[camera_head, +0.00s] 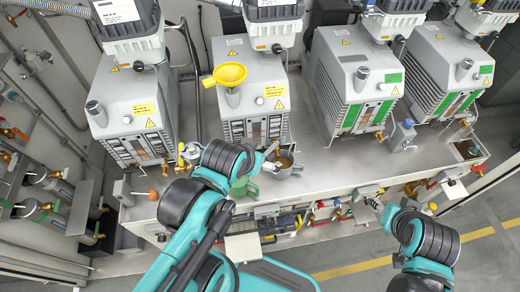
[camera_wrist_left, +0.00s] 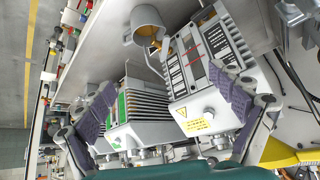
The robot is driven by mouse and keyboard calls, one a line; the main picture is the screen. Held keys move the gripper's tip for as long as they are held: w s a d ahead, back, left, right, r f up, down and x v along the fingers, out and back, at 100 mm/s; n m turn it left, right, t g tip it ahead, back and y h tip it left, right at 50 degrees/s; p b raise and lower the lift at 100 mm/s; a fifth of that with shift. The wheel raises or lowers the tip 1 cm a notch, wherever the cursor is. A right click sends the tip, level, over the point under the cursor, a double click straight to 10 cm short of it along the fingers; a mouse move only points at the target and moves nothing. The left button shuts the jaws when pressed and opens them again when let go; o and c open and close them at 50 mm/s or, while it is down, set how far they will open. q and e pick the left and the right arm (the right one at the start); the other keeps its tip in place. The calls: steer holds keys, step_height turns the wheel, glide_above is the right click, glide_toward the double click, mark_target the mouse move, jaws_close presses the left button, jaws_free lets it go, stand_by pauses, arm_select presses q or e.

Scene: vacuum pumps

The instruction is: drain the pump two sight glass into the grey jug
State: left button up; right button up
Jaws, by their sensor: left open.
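Pump two (camera_head: 250,90) is the second grey pump from the left, with a yellow funnel (camera_head: 229,74) on top. Its front, with dark louvres and a narrow sight glass strip, shows in the left wrist view (camera_wrist_left: 205,100). The grey jug (camera_head: 284,165) stands on the bench at its front; in the left wrist view the jug (camera_wrist_left: 147,22) is beside a brass drain valve (camera_wrist_left: 156,46). I cannot tell the valve's position. My left gripper (camera_head: 264,160) is open in front of pump two, close to the jug, with nothing between its fingers (camera_wrist_left: 165,95). My right gripper (camera_head: 373,203) is low by the bench front; its fingers are too small to read.
Pump one (camera_head: 125,105) is at left; pumps three (camera_head: 352,75) and four (camera_head: 440,70) are at right. Valves and pipes line the bench front. The bench top (camera_head: 330,165) right of the grey jug is clear.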

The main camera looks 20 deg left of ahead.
arm_select(q)
steer(key=shift+s+d, duration=0.1)
steer(key=shift+d, duration=0.05)
steer(key=shift+n, duration=0.3)
steer(key=c, duration=0.7)
steer(key=shift+w+r, duration=0.2)
steer(key=shift+w, duration=0.1)
steer(key=c, duration=0.5)
steer(key=w+n, duration=0.1)
steer(key=w+n+g+p, duration=0.1)
steer(key=n, duration=0.1)
steer(key=shift+w+r+g, duration=0.15)
steer(key=shift+r+g, duration=0.1)
steer(key=shift+g, duration=0.05)
jaws_close()
steer(key=n+g+y+p, duration=0.3)
steer(key=n+g, duration=0.2)
steer(key=n, duration=0.7)
glide_above(271, 150)
steer(key=s, duration=0.2)
step_height(271, 150, down, 6)
steer(key=b+x, duration=0.3)
steer(key=x, duration=0.6)
steer(key=shift+w+f, duration=0.3)
steer(key=shift+f, duration=0.05)
